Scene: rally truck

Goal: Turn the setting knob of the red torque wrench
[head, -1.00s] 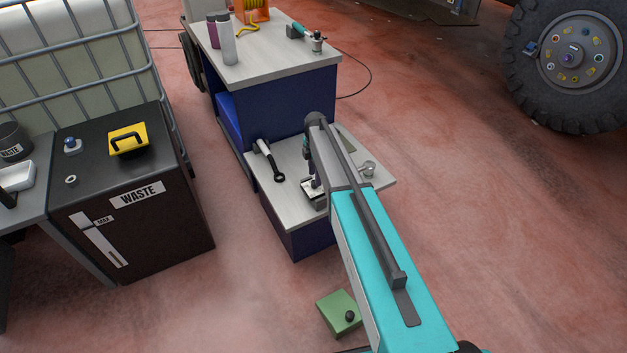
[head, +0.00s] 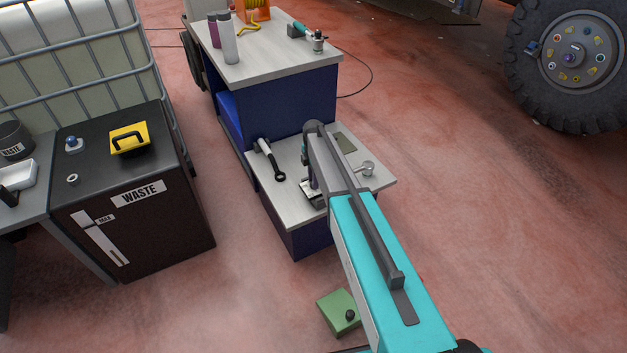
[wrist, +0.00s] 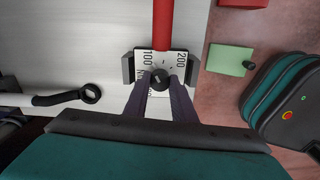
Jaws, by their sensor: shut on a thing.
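In the wrist view the red torque wrench (wrist: 163,25) comes in from the top edge. Its end meets a white scale plate (wrist: 147,66) marked 100 and 200. A dark setting knob (wrist: 160,79) with a pointer sits over the plate. My gripper (wrist: 161,84) has its two fingers closed in on the knob, one on each side. Dark brackets (wrist: 128,68) flank the plate. In the head view my arm hides the red wrench and most of my gripper; part of the scale plate and its bracket (head: 312,194) shows on the low bench.
A dark ring-ended wrench (head: 270,160) lies on the low bench (head: 290,203) left of my arm; a small metal part (head: 366,168) lies to the right. A higher bench (head: 275,60) stands behind. A green box (head: 339,312) sits on the floor, with open floor to the right.

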